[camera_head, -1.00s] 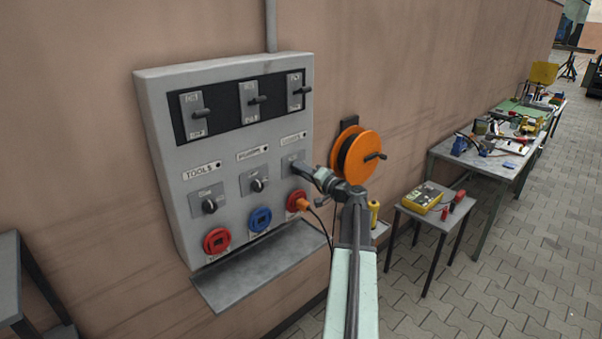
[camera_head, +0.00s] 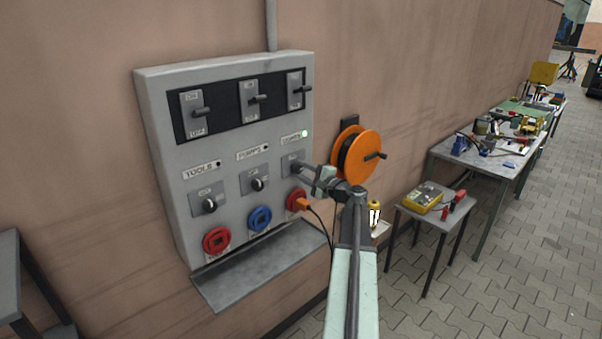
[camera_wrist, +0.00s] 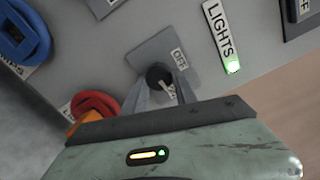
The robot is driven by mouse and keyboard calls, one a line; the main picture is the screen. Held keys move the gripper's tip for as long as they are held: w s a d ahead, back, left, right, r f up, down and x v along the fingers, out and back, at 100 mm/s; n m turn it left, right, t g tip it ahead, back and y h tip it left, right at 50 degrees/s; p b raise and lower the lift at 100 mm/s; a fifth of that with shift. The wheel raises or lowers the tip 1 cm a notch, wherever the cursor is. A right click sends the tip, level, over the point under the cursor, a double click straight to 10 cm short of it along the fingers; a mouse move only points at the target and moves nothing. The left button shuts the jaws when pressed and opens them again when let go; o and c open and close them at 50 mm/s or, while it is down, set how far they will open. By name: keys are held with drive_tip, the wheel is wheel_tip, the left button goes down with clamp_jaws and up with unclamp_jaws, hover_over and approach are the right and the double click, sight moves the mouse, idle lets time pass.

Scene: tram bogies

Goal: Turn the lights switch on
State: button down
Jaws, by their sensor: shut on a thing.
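The lights switch (camera_wrist: 158,76) is a dark round knob on a grey plate marked OFF, under the LIGHTS label (camera_wrist: 220,35). Its plate (camera_head: 291,161) shows at the right of the grey wall panel (camera_head: 222,160) in the head view. The lamp by the label glows green (camera_head: 304,134), also in the wrist view (camera_wrist: 233,67). My gripper (camera_wrist: 160,90) is shut on the knob, its two fingers around it; in the head view my gripper (camera_head: 302,172) reaches the panel and hides the knob.
An orange plug sits in the red socket (camera_head: 296,200) just below. Blue (camera_head: 260,219) and red (camera_head: 216,240) sockets are to the left. An orange cable reel (camera_head: 362,157) hangs right of my wrist. A lantern (camera_head: 374,218) glows beside my arm. A small table (camera_head: 430,208) stands right.

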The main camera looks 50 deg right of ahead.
drive_tip(key=shift+r+m, duration=0.1)
drive_tip(key=shift+m, duration=0.5)
drive_tip(key=c, duration=1)
unclamp_jaws()
drive_tip(key=shift+w, duration=0.1)
drive_tip(key=s, duration=0.8)
drive_tip(key=shift+a, duration=0.3)
